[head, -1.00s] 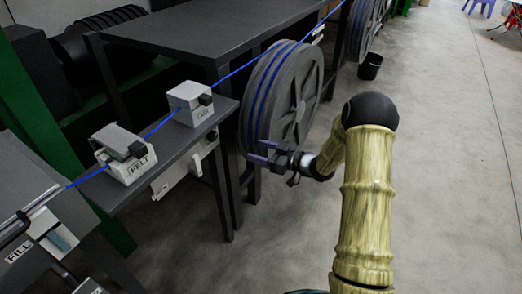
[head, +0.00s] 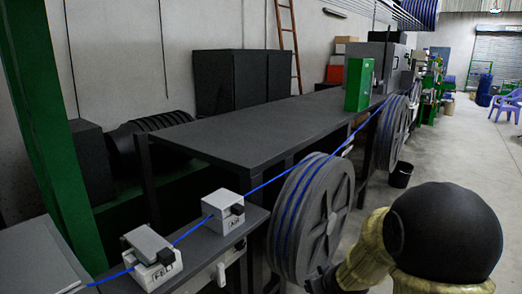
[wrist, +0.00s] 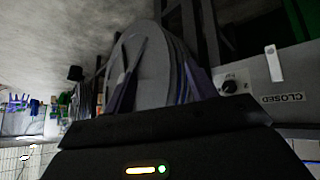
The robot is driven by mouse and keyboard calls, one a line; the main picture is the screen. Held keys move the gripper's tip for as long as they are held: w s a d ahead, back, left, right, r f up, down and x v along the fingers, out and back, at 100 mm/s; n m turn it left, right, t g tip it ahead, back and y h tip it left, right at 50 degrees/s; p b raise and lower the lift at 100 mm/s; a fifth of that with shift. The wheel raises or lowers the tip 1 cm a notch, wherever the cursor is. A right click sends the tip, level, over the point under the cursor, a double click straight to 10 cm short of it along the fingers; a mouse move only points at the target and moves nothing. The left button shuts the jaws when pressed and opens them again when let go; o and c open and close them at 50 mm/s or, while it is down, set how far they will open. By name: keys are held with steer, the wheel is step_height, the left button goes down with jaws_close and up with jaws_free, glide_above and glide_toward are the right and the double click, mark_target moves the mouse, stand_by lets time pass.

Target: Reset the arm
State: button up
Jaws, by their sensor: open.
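My gripper (wrist: 155,78) shows in the wrist view with its two fingers apart and nothing between them. Beyond the fingers is a large grey reel (wrist: 148,65). In the head view my arm is at the lower right, and the gripper end is mostly hidden beside the reel (head: 318,220). The blue cable (head: 268,182) runs from the lower left, through the FELT block (head: 152,260) and a second small block (head: 224,212), past the reel and on to the far machines. It is apart from my gripper as far as I can see.
A long dark table (head: 250,135) stands behind the reel. A green box (head: 360,85) is at its far end. A second reel (head: 392,132) and a black bucket (head: 401,175) stand farther back. Open concrete floor (head: 455,150) lies to the right. A CLOSED label (wrist: 282,98) appears upside down.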

steer(key=s+a+m+g, duration=0.1)
steer(key=s+m+g, duration=0.35)
steer(key=s, duration=1.35)
step_height(320, 180, up, 15)
steer(key=p, duration=1.4)
steer(key=shift+n+g+h, duration=0.4)
steer(key=shift+n+g, duration=0.05)
